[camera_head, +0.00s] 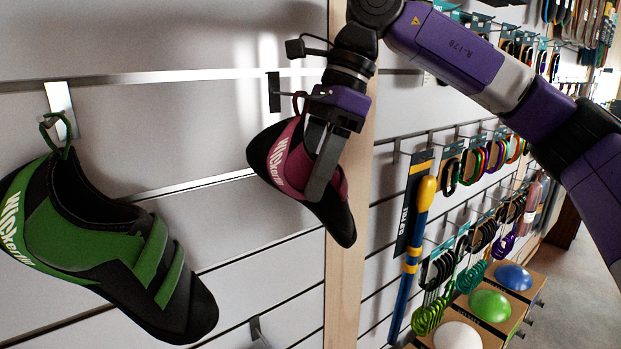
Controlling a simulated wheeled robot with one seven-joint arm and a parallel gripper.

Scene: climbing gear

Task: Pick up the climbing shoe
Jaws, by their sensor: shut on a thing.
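A maroon and black climbing shoe (284,163) hangs toe-down in front of the white slatted wall. A maroon loop at its top reaches up close to a black hook (273,92); I cannot tell whether the loop is still on it. My gripper (318,185) comes from above and is shut on this shoe, one finger lying across its near side. The other finger is mostly hidden. A second climbing shoe, green and black (95,245), hangs by its green loop from a metal hook (61,110) at the left, apart from my gripper.
A wooden post (346,275) stands behind the maroon shoe. To the right, carabiners (470,165), a blue and yellow tool (415,250) and slings (440,290) hang on the wall. Boxes with domed holds (490,305) stand at lower right. An empty bracket (258,333) sits low on the wall.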

